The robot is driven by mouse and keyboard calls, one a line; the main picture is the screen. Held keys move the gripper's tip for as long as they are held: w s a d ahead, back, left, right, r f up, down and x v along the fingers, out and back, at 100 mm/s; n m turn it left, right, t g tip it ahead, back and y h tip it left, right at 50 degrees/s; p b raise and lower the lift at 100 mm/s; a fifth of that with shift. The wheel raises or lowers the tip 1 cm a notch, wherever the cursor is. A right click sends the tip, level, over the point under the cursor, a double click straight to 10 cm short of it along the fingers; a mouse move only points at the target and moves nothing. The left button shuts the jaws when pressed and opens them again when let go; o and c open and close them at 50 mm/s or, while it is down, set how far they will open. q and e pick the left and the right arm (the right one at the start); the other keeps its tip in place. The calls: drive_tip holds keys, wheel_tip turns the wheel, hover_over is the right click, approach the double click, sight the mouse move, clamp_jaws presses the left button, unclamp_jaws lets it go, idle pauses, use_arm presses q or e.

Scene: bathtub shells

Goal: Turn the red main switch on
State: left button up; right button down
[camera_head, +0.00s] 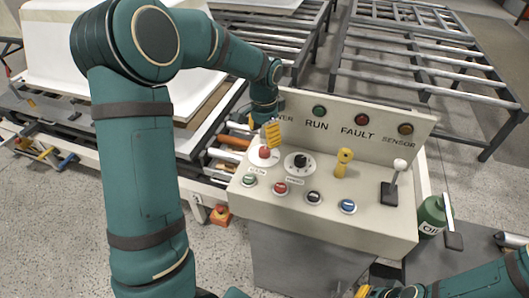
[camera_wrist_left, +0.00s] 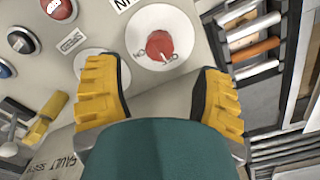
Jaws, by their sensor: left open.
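The red main switch (camera_head: 264,152) is a red knob on a round white plate at the left of the control panel (camera_head: 370,215). In the left wrist view the red knob (camera_wrist_left: 159,46) shows unobstructed, just ahead of the gap between my fingertips, with small metal pieces at its lower edge. My left gripper (camera_head: 272,134) hangs over the panel just above and behind the switch. Its yellow fingers are spread apart and empty in the left wrist view (camera_wrist_left: 160,92). My right gripper (camera_head: 365,292) is only partly in view at the bottom edge; its opening cannot be told.
A black dial (camera_head: 300,162) stands right of the switch, with several push buttons in front. A yellow handle (camera_head: 343,162) and a white-knobbed lever (camera_head: 396,178) stand further right. The upright lamp board (camera_head: 355,122) rises behind. A green oil container (camera_head: 432,215) is beside the panel.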

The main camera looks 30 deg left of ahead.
sight(264, 149)
use_arm(q)
wheel_tip(264, 149, down, 7)
drive_tip(key=shift+r+b, duration=0.2)
drive_tip(key=shift+b, duration=0.35)
clamp_jaws()
